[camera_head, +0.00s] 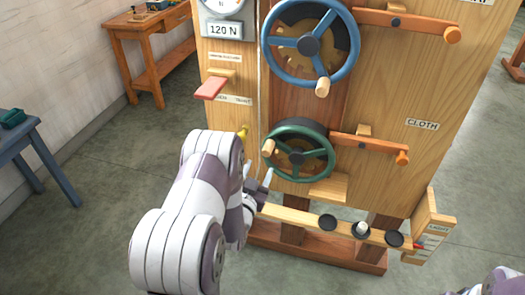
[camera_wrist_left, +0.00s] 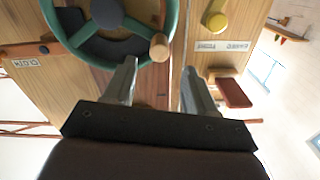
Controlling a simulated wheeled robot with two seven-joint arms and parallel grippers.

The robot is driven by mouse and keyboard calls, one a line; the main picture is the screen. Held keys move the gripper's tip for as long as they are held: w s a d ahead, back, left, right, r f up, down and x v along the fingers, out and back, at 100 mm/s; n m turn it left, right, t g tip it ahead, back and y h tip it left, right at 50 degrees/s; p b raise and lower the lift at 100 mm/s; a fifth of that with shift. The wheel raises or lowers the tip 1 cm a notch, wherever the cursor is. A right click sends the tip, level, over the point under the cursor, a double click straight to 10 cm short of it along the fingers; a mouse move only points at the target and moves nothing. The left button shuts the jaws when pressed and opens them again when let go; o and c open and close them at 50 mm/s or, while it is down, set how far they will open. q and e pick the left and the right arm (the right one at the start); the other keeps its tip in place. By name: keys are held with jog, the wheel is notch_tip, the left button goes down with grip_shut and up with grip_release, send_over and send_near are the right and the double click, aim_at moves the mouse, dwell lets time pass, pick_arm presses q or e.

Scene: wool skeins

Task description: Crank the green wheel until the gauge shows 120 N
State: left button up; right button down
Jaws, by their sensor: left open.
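The green wheel (camera_head: 325,165) is mounted low on the wooden panel, with a wooden crank knob (camera_head: 268,148) on its left rim. My left gripper (camera_head: 261,182) is open just below the knob. In the left wrist view the open left gripper (camera_wrist_left: 160,70) points at the knob (camera_wrist_left: 159,46), which appears just past and between the fingertips, not gripped. Part of the green wheel (camera_wrist_left: 70,42) also shows there. The gauge (camera_head: 222,6) at the panel's upper left is cut off by the picture's top, so I cannot read its needle. A plate (camera_head: 223,30) under it reads 120 N.
A blue wheel (camera_head: 350,48) sits above the green one. Orange levers (camera_head: 402,20) (camera_head: 372,145) extend right of the wheels. A red paddle (camera_head: 211,88) and a yellow knob (camera_head: 243,132) are on the left. A wooden bar with black discs (camera_head: 327,222) runs below.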

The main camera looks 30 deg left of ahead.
aim_at(266, 155)
pick_arm(q)
jog(key=x, duration=0.9)
jog(key=shift+w, duration=0.3)
jog(key=shift+c, duration=0.3)
grip_shut()
